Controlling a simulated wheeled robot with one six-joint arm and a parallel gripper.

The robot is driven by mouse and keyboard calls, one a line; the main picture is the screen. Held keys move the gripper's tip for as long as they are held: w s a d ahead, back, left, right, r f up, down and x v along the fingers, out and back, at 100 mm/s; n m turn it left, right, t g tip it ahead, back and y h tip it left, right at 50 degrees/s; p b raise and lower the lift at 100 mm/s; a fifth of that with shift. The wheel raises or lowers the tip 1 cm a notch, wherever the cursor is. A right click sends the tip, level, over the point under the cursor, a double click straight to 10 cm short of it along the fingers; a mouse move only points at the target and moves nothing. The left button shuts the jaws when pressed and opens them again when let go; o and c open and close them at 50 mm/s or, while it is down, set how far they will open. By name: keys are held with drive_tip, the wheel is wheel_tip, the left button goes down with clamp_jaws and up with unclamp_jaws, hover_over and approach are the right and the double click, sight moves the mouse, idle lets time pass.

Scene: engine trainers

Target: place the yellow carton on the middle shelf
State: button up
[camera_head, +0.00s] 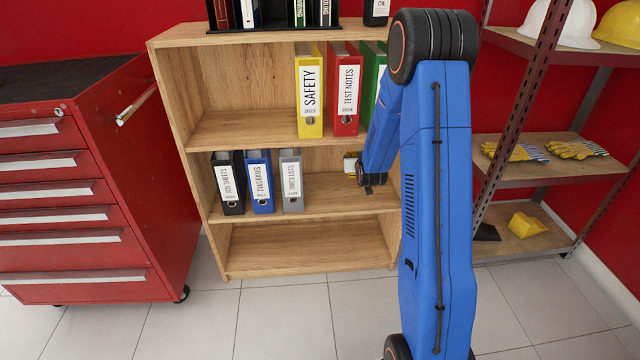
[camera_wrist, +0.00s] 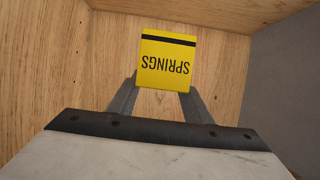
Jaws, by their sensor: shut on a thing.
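The yellow carton (camera_wrist: 165,62) has a black stripe and the word SPRINGS, upside down in the wrist view. My gripper (camera_wrist: 163,88) is shut on it, one finger at each side. In the head view a small part of the carton (camera_head: 349,165) shows at the left of my wrist, inside the middle compartment of the wooden bookcase. The middle shelf (camera_head: 330,198) runs below it. My arm hides most of the carton and the compartment's right end. I cannot tell whether the carton touches the shelf.
Black, blue and grey binders (camera_head: 291,180) stand left on the middle shelf, with bare board right of them. Yellow, red and green binders (camera_head: 344,90) stand one shelf above. A grey surface (camera_wrist: 288,85) is close on the right in the wrist view. The bottom compartment is empty.

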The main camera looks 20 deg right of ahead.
wheel_tip(320, 180, down, 9)
drive_tip(key=shift+f, duration=0.2)
idle(0.5)
drive_tip(key=o, duration=1.4)
